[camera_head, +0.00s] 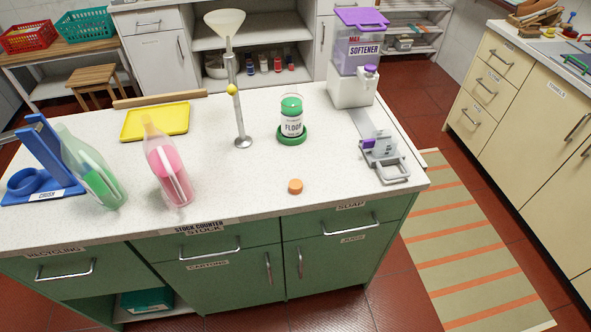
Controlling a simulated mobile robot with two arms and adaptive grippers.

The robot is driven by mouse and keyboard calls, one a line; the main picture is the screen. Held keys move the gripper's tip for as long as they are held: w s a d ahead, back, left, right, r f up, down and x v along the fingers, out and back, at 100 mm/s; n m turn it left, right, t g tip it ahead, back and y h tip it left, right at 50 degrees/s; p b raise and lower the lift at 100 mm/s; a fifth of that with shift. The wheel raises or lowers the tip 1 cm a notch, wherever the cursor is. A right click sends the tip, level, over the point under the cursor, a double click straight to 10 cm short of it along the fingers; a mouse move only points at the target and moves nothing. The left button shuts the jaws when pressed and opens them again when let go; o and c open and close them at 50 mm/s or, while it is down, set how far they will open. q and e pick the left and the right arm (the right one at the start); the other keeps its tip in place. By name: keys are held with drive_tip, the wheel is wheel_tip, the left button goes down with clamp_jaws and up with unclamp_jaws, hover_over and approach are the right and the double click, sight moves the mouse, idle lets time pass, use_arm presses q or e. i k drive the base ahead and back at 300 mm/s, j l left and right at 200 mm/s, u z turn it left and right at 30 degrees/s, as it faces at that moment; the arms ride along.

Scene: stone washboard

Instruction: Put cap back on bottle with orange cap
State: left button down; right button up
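A small orange cap (295,186) lies by itself on the white counter, near the front edge right of centre. A clear bottle with pink contents (170,170) stands left of centre; its narrow top looks pale peach, and I cannot tell whether it is open. A clear bottle with green contents (98,178) stands further left, in front of the blue crusher. A jar with green contents labelled FLOOR (292,124) stands in a green dish, behind the orange cap. Neither of my grippers can be made out in the head view.
The blue crusher (48,155) stands at the left end. A yellow tray (155,121) lies at the back. A funnel stand (238,105) rises mid-counter. A softener dispenser (352,85) and a grey metal device (384,155) are at the right. The counter around the cap is clear.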

sight(291, 103)
drive_tip(key=l+u, duration=0.1)
drive_tip(key=u, duration=0.3)
drive_tip(key=i+l+u, duration=0.1)
drive_tip(key=u, duration=0.25)
drive_tip(key=l+u, duration=0.15)
drive_tip(key=u, duration=0.25)
drive_tip(key=l+u, duration=0.15)
drive_tip(key=l, duration=0.4)
drive_tip(key=l+u, duration=0.15)
drive_tip(key=l, duration=0.4)
drive_tip(key=l+u, duration=0.2)
drive_tip(key=l, duration=0.35)
drive_tip(key=k+l+u, duration=0.15)
drive_tip(key=l, duration=0.4)
drive_tip(key=k+l+u, duration=0.15)
drive_tip(key=l, duration=0.4)
drive_tip(key=i, duration=0.05)
